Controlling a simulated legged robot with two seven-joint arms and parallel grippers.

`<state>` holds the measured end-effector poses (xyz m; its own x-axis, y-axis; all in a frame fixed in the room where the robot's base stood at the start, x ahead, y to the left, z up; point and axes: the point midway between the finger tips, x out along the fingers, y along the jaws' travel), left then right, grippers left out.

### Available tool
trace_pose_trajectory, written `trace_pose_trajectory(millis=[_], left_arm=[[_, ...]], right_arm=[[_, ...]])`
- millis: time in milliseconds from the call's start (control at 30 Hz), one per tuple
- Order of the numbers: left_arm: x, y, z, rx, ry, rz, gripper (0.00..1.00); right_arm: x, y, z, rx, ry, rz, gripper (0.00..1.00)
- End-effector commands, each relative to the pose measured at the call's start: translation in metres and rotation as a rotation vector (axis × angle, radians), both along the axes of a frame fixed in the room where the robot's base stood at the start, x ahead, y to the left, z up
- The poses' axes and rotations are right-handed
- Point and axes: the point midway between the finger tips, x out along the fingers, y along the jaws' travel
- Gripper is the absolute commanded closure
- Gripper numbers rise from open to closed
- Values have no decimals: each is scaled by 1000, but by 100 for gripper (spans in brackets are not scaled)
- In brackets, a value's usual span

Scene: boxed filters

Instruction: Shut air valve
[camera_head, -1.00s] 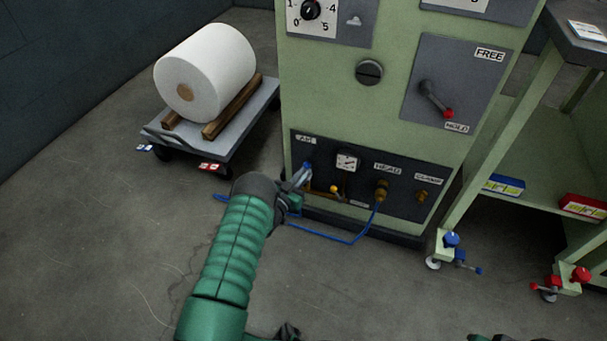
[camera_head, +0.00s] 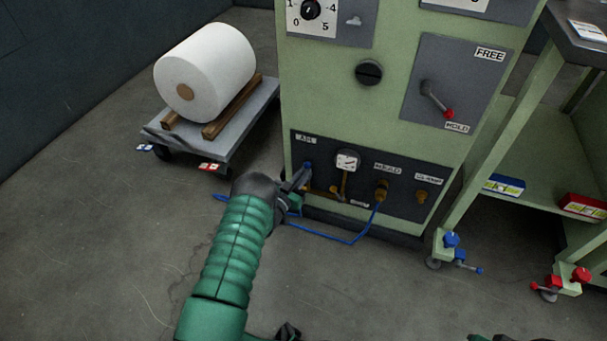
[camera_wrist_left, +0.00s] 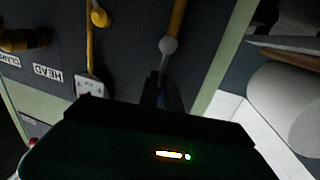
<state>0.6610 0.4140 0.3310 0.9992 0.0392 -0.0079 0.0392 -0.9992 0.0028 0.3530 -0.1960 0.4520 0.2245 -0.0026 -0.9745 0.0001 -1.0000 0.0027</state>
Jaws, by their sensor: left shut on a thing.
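My left gripper (camera_head: 300,180) is at the lower left of the green machine's dark panel (camera_head: 400,198), just under the AIR label (camera_head: 306,139). In the left wrist view the dark fingers (camera_wrist_left: 157,92) point at the panel, with a grey ball joint (camera_wrist_left: 168,45) and brass pipe beyond. A round gauge (camera_head: 346,162) sits right of the gripper, with a yellow piece (camera_head: 344,184) below it.
A blue hose (camera_head: 335,240) loops over the floor to the brass HEAD fitting (camera_head: 381,190). A cart with a white roll (camera_head: 205,72) stands left. A green shelf frame (camera_head: 520,185) stands right, with blue and red clamps at its feet. Floor in front is mostly clear.

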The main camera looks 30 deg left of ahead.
Motion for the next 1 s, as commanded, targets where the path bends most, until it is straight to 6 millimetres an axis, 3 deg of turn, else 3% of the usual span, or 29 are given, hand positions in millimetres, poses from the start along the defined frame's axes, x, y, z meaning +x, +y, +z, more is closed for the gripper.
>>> trace_pose_trajectory(millis=[33, 467, 1000], left_arm=[[3, 2, 9, 5, -21, 2, 100], [5, -3, 13, 83, -4, 1, 100], [12, -31, 7, 522, 102, -4, 100]], right_arm=[[0, 0, 1, 0, 0, 0, 64], [0, 0, 10, 0, 0, 0, 64], [0, 0, 41, 0, 0, 0, 64]])
